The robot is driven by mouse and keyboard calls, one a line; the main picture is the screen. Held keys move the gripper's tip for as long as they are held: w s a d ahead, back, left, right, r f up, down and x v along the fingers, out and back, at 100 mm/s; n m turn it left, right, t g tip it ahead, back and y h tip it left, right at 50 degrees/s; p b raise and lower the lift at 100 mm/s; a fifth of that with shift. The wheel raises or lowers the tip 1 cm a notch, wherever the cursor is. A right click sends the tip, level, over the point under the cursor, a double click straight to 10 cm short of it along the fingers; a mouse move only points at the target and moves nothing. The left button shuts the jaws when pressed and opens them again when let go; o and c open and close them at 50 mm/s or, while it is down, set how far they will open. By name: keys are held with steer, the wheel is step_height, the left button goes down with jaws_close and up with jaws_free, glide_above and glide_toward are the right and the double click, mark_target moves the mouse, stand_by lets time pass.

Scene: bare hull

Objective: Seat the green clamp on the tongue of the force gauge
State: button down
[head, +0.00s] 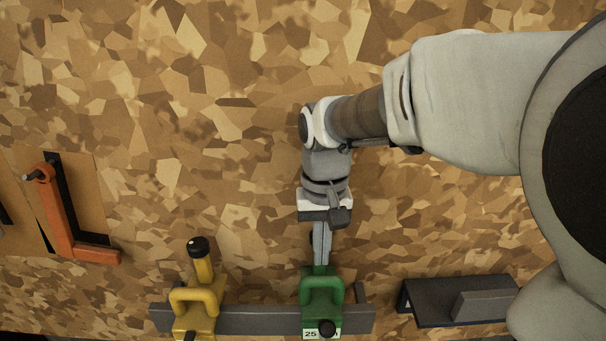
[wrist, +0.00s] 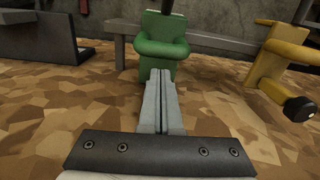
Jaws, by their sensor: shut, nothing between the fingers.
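The green clamp (head: 321,291) sits on a long grey bar (head: 255,320) at the bottom of the head view, beside a white label reading 25. It also shows upright in the wrist view (wrist: 162,48), at top centre. My gripper (head: 320,262) points at the green clamp from above in the head picture; its fingers (wrist: 160,76) are shut together and empty. The fingertips end right at the clamp's near side; I cannot tell if they touch it. A dark grey angled piece with a raised block (head: 485,305) lies to the right; I cannot tell whether it is the force gauge.
A yellow clamp (head: 197,308) with a black knob sits on the same bar, left of the green one. The camouflage-patterned floor between is clear.

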mark_target(322, 273)
steer(key=shift+f, duration=1.95)
steer(key=shift+s, duration=0.9)
steer(key=shift+r, duration=0.1)
step_height(322, 273, up, 8)
steer(key=p, duration=0.7)
steer(key=shift+w+r, duration=0.1)
steer(key=shift+r, duration=0.1)
steer(key=shift+r+p, duration=0.6)
steer(key=shift+r, duration=0.15)
